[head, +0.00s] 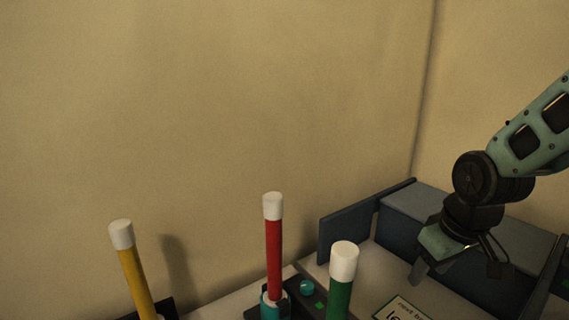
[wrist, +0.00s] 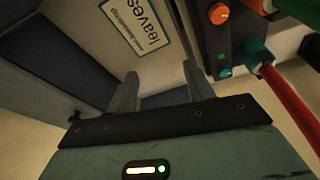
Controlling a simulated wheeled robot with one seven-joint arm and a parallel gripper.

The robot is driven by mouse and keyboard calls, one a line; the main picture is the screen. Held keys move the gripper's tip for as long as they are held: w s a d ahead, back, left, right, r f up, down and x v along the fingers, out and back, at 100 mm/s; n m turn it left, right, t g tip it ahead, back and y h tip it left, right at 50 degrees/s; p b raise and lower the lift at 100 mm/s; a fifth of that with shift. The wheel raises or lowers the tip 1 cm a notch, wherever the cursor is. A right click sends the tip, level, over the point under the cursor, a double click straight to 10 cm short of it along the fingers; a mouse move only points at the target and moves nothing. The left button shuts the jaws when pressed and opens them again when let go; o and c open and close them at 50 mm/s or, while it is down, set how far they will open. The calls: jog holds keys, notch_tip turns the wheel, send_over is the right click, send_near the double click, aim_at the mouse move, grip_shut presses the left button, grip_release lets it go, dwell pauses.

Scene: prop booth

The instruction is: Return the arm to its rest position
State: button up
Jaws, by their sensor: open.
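My gripper (head: 455,272) hangs at the right of the head view, above a blue-grey box, fingers pointing down. In the wrist view its two fingers (wrist: 161,85) stand apart with nothing between them. The arm comes in from the right edge, bent at a dark joint. Part of the gripper's far side is hidden in the head view.
A yellow rod (head: 137,280), a red rod (head: 274,250) and a green rod (head: 340,295), all white-capped, stand upright left of the gripper. A blue-grey box (head: 470,225) lies behind it. A sign (wrist: 140,25) reads "leaves". An orange knob (wrist: 218,13) is nearby.

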jog(key=s+d+m, duration=0.4)
jog(key=s+d, duration=0.2)
jog(key=s+a+n+g, duration=0.1)
jog(key=s+a+n, duration=0.2)
jog(key=s+a, duration=0.3)
jog(key=s+a+r+n+g, duration=0.1)
jog(key=s+a+n, duration=0.3)
jog(key=a, duration=0.8)
jog(key=shift+s+a+r+n+g, duration=0.3)
jog(key=shift+s+a+g, duration=0.1)
jog(key=shift+s, duration=0.85)
